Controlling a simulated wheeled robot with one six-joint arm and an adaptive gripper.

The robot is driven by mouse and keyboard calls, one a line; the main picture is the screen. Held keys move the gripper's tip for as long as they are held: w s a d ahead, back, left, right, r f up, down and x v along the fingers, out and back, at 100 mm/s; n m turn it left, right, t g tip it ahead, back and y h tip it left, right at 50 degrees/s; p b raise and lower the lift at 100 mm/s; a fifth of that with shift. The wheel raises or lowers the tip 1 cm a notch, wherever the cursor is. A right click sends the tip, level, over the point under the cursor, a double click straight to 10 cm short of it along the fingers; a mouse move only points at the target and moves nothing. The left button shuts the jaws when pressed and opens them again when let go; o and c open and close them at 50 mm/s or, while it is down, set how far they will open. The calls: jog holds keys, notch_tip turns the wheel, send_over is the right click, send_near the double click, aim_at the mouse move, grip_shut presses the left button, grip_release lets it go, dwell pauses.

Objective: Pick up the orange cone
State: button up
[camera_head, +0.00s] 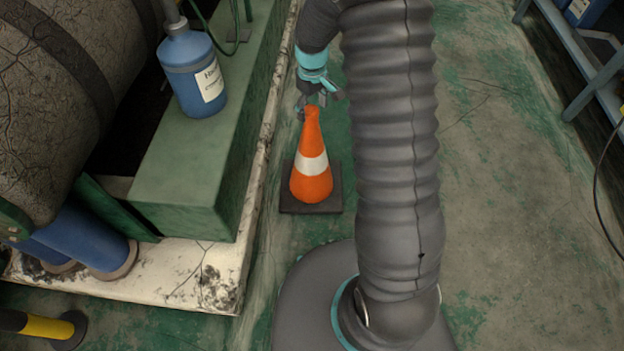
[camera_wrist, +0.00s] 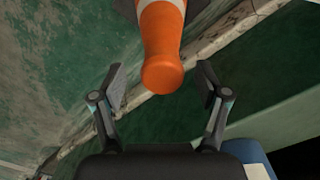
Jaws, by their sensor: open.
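The orange cone (camera_head: 312,183) with a white band stands upright on its dark square base on the green floor, beside the low concrete edge. In the wrist view the cone (camera_wrist: 162,58) points its rounded tip toward my gripper. My gripper (camera_head: 320,98) is just above and behind the cone's tip in the head view. In the wrist view my gripper (camera_wrist: 161,88) is open, with one finger on each side of the tip and a gap on both sides. Neither finger appears to touch the cone.
A blue bottle (camera_head: 192,72) with a white label stands on the green beam (camera_head: 190,165) left of the cone. A large grey tank (camera_head: 65,110) lies further left. A metal shelf (camera_head: 570,60) is at the upper right. The floor on the right is mostly clear.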

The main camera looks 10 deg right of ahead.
notch_tip(320, 180, down, 4)
jog(key=shift+a+f, duration=0.1)
jog(key=shift+a, duration=0.05)
jog(key=shift+c, duration=0.3)
grip_shut()
